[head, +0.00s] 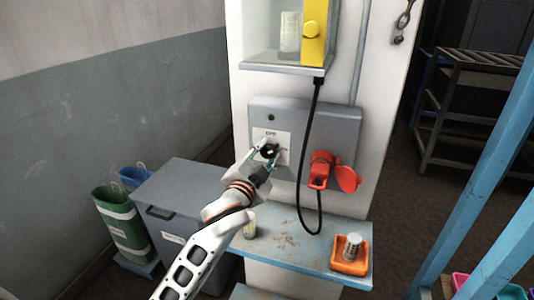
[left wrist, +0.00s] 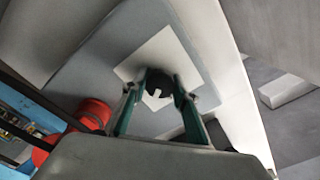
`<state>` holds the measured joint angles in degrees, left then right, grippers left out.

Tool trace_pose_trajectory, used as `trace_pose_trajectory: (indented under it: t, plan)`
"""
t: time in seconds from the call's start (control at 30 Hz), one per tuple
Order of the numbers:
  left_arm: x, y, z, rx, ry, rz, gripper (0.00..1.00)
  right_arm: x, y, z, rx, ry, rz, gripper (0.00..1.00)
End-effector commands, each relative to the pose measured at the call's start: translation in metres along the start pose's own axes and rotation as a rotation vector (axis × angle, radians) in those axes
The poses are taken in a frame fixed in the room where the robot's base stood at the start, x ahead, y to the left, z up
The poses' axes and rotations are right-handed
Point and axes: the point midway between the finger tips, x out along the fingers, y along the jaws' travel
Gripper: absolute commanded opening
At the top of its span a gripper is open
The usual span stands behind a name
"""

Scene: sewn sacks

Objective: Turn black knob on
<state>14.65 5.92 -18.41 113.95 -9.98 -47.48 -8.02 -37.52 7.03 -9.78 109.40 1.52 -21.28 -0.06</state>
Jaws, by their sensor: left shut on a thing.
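The black knob (head: 268,151) sits on a white label plate (head: 283,140) on the front of a grey switch box (head: 335,128). In the left wrist view the knob (left wrist: 159,91) shows dark and round with a pale mark on its face, in front of the white plate (left wrist: 165,52). My left gripper (head: 268,153) is shut on the knob, with a fingertip on either side of it. The left wrist view shows its two green fingers (left wrist: 158,103) around the knob. The fingers partly hide the knob in the head view. My right gripper is in neither view.
A red socket with an open lid (head: 321,170) is right of the knob, and a black cable (head: 309,135) hangs beside it. Below is a blue-edged shelf (head: 297,245) with an orange tray (head: 350,265). A grey bin (head: 180,205) stands at the left.

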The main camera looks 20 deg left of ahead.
Motion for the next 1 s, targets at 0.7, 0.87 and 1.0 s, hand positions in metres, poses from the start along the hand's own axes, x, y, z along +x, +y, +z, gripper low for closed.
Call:
trace_pose_trajectory:
  t: [0.7, 0.87, 1.0]
  plan:
    - [-0.0001, 0.0005, 0.0006, 0.529, -0.001, 0.001, 0.07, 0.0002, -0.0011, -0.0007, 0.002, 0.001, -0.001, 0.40]
    - [0.0000, 0.0003, 0.0006, 0.571, -0.001, 0.001, 0.07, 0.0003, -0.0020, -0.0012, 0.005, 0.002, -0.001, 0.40]
    - [0.0000, 0.0003, 0.0007, 0.588, -0.002, 0.001, 0.07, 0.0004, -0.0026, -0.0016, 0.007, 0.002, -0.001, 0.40]
